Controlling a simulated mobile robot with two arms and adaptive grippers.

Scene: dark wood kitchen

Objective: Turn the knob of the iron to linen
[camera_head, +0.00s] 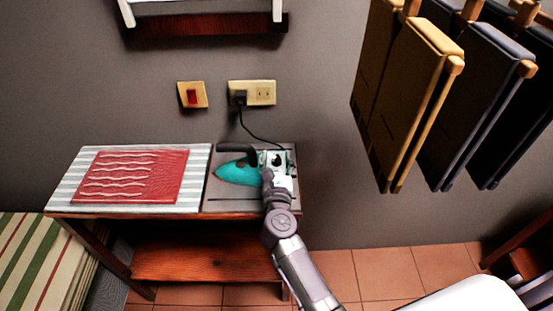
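The teal iron (236,173) with a dark handle lies on the grey right-hand part of the small wooden table, its pointed end to the left. My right arm comes up from the bottom. My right gripper (276,163) is at the right end of the iron and covers part of it. Whether it touches the iron I cannot tell. Its fingers are too small and overlapped to show if they are open or shut. The iron's knob and its marks cannot be made out. My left gripper is not in view.
A striped cloth (60,191) with a red folded textile (135,176) covers the table's left part. A black cord runs to a wall socket (263,93) beside a red switch (192,96). Folded chairs (424,70) hang on the wall at upper right. A striped cushion (33,255) is at lower left.

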